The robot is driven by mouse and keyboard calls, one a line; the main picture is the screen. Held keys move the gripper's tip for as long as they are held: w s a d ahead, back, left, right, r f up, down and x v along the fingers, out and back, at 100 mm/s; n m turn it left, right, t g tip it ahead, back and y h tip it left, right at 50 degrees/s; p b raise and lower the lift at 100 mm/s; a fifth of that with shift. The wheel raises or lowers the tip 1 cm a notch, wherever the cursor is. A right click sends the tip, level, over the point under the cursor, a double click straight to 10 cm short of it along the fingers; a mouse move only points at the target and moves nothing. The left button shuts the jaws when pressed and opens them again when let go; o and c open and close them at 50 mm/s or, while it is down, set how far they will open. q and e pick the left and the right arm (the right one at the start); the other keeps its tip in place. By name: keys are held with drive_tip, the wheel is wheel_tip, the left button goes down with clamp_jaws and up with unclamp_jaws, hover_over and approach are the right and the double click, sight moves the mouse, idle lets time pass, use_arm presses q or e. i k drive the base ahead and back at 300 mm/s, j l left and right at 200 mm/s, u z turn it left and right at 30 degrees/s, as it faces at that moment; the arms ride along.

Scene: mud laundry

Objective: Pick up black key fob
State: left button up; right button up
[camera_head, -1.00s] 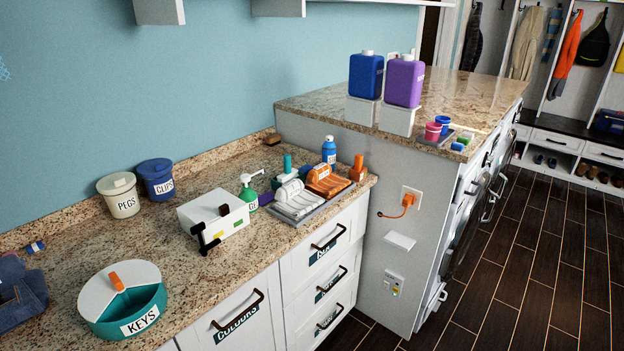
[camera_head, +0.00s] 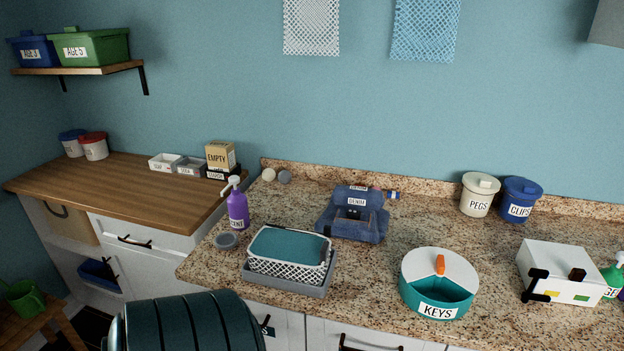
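I cannot make out a black key fob for certain. Neither of my grippers is in view.
A white-and-grey basket with a teal top (camera_head: 290,255), a purple pump bottle (camera_head: 237,209) and a small grey dish (camera_head: 227,241) stand on the left. PEGS (camera_head: 478,195) and CLIPS (camera_head: 520,205) tubs stand at the back. A dark ribbed rounded object (camera_head: 185,325) is at the front.

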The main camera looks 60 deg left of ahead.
sight(354, 213)
drive_tip(key=u, duration=1.65)
drive_tip(key=i+l, duration=0.15)
drive_tip(key=l, duration=0.25)
drive_tip(key=i+l, duration=0.15)
drive_tip(key=l, duration=0.2)
drive_tip(key=i+l, duration=0.15)
drive_tip(key=l, duration=0.25)
drive_tip(key=i+l+u, duration=0.1)
drive_tip(key=l, duration=0.25)
drive_tip(key=i+l, duration=0.2)
drive_tip(key=l, duration=0.2)
